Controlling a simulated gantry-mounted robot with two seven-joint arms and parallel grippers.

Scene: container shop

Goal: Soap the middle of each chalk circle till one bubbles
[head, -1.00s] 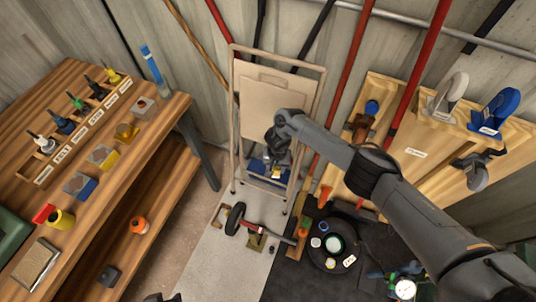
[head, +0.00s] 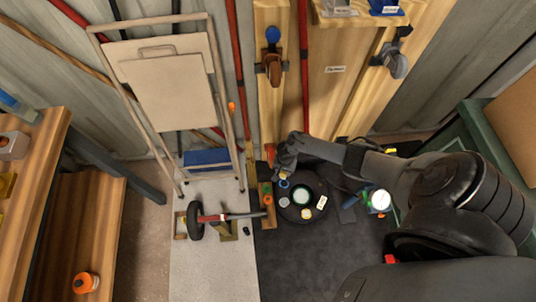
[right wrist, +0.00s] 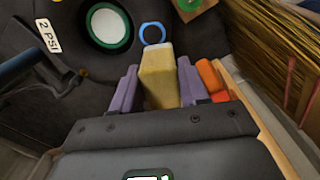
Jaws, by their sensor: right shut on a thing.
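My right gripper (head: 284,172) is over the upper left edge of a round black item (head: 310,180) on the dark floor mat. In the right wrist view the purple-padded fingers (right wrist: 158,85) are shut on a yellowish block (right wrist: 158,75), which points toward a blue ring (right wrist: 152,33) on the black surface. I cannot tell whether the block touches it. The blue ring also shows in the head view (head: 284,184). Near it are a green-rimmed pale disc (head: 301,197), a grey disc (head: 284,201) and a "2 PSI" label (right wrist: 48,36). My left gripper is out of view.
A folding frame with a pale board (head: 172,90) stands at the back left. A wheel on a bar (head: 195,220) lies left of the black item. A wooden workbench (head: 35,200) is at far left. The dark mat (head: 300,260) is clear at the front.

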